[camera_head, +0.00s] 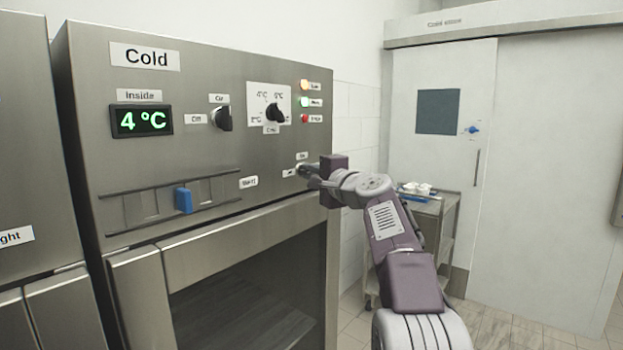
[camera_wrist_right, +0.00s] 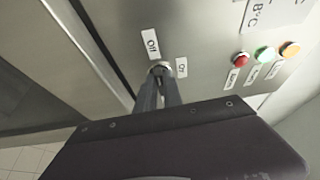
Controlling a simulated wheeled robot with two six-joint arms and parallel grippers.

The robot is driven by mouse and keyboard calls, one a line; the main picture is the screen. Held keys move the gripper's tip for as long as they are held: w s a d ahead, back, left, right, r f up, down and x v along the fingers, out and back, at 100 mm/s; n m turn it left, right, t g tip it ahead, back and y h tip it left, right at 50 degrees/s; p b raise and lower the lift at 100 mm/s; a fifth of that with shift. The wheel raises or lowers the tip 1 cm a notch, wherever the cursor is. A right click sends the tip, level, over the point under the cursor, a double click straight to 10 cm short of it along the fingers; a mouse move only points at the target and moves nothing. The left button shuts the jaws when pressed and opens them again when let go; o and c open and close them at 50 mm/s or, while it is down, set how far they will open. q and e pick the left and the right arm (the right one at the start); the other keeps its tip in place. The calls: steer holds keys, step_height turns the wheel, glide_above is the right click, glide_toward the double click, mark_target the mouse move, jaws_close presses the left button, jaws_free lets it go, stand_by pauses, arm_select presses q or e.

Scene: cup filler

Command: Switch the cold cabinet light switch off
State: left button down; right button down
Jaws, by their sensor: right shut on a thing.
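The cold cabinet (camera_head: 90,80) has a steel front panel marked "Cold". A small round switch (camera_wrist_right: 160,68) sits low on the right of this panel, between an "Off" label (camera_wrist_right: 152,43) and an "On" label (camera_wrist_right: 182,67). My right gripper (camera_head: 306,171) is at this switch, and its fingers (camera_wrist_right: 158,88) are shut on it in the wrist view. The fingers hide most of the switch, and I cannot tell which label it points to. A blurred label plate (camera_head: 249,182) is left of it. My left gripper is not in view.
Above are a black knob (camera_head: 223,118), a black dial (camera_head: 275,113) and yellow, green and red lamps (camera_head: 305,102). A blue slider (camera_head: 183,200) is lower left. The cabinet's open bay (camera_head: 250,290) lies below. A trolley (camera_head: 436,208) stands behind my right arm.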

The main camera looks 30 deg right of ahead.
steer(key=shift+r, duration=0.15)
steer(key=c, duration=1.6)
jaws_free()
steer(key=shift+c, duration=0.2)
steer(key=shift+o, duration=0.8)
steer(key=shift+w, duration=0.2)
steer(key=shift+s, duration=0.15)
steer(key=s+b, duration=0.3)
steer(key=s, duration=0.5)
steer(key=shift+s+f+b, duration=0.2)
steer(key=shift+s+b, duration=0.1)
steer(key=shift+s, duration=0.1)
